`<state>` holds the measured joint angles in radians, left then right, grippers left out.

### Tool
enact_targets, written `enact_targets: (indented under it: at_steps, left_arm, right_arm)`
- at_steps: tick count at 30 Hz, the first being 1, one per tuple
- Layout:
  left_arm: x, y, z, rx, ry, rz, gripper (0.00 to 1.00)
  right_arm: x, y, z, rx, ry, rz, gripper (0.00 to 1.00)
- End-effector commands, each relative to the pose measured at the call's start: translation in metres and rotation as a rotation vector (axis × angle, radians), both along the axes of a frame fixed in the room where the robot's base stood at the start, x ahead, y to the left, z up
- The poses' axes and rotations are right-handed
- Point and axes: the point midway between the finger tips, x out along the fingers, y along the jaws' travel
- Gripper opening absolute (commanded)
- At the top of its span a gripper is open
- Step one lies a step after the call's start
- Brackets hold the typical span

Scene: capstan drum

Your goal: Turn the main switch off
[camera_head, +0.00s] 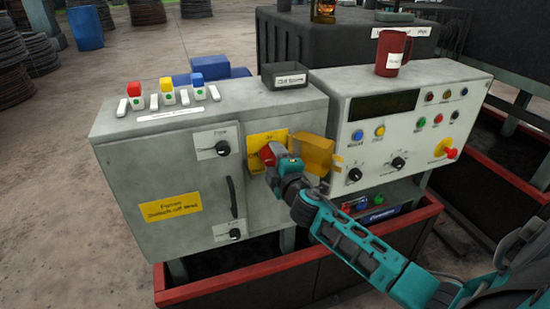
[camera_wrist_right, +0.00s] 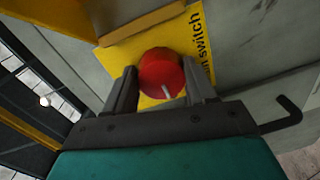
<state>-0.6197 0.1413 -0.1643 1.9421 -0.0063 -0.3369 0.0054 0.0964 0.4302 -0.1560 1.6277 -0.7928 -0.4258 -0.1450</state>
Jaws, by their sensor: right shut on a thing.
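The main switch is a red round knob (camera_head: 268,155) on a yellow plate (camera_head: 258,141) on the front of the grey cabinet (camera_head: 151,166). In the right wrist view the red knob (camera_wrist_right: 161,72) has a pale pointer line near its lower edge, and the plate (camera_wrist_right: 120,56) carries the partly hidden word "switch". My right gripper (camera_head: 275,160) is at the knob, its two dark fingers (camera_wrist_right: 160,90) on either side of it, shut on it. My left gripper is not in view.
An open yellow cover (camera_head: 316,154) stands out just right of the knob. A control panel (camera_head: 408,135) with buttons is further right, a red mug (camera_head: 392,54) on top. A red-rimmed trough (camera_head: 250,272) lies below.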

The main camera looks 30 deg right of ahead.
Motion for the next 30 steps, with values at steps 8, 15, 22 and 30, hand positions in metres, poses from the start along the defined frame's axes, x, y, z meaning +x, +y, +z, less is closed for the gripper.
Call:
enact_targets:
  at_steps: [8, 15, 22, 30]
  left_arm:
    - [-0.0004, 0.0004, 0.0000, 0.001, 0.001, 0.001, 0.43]
    - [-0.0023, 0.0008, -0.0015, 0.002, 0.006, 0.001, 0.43]
    - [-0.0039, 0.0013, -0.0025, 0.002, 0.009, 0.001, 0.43]
    - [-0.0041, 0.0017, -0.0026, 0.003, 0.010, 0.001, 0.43]
  right_arm:
    - [-0.0003, -0.0005, -0.0010, -0.018, 0.007, -0.001, 0.25]
    - [-0.0002, -0.0007, -0.0010, -0.019, 0.006, -0.002, 0.25]
    - [-0.0001, -0.0005, -0.0005, -0.017, 0.006, -0.002, 0.78]
    - [-0.0004, -0.0002, -0.0001, -0.016, 0.004, -0.001, 0.81]
